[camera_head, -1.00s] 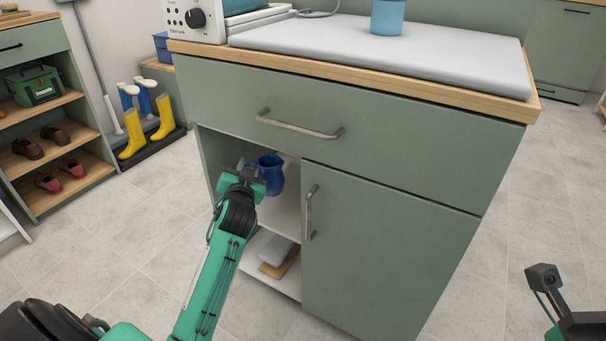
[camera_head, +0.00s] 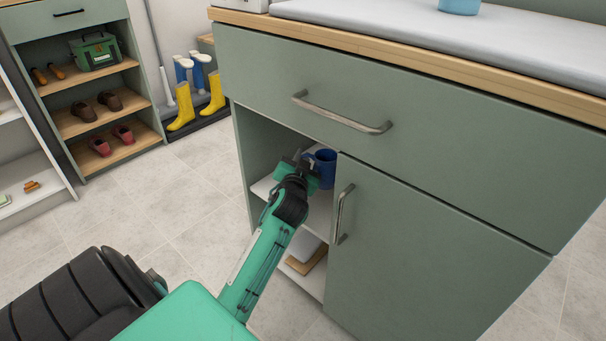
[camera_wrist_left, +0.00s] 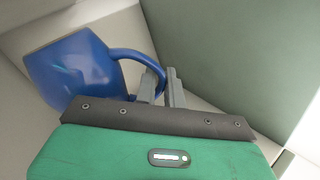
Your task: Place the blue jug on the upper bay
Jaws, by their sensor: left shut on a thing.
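The blue jug (camera_head: 325,170) is inside the upper open bay (camera_head: 319,214) of the green cabinet. My left gripper (camera_head: 303,162) reaches into this bay from the front and is shut on the jug's handle. In the left wrist view the jug's body (camera_wrist_left: 68,72) is left of my left gripper (camera_wrist_left: 162,82), slightly tilted in the picture, with the handle at the fingers. My gripper hides part of the jug in the head view. I cannot tell whether the jug's base touches the shelf. My right gripper is out of view.
The lower bay holds a folded grey item and a wooden board (camera_head: 305,262). A closed door with a handle (camera_head: 342,213) borders the bay on the right, and a drawer (camera_head: 400,120) is above. Yellow boots (camera_head: 213,95) and a shoe shelf (camera_head: 95,125) stand at the left.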

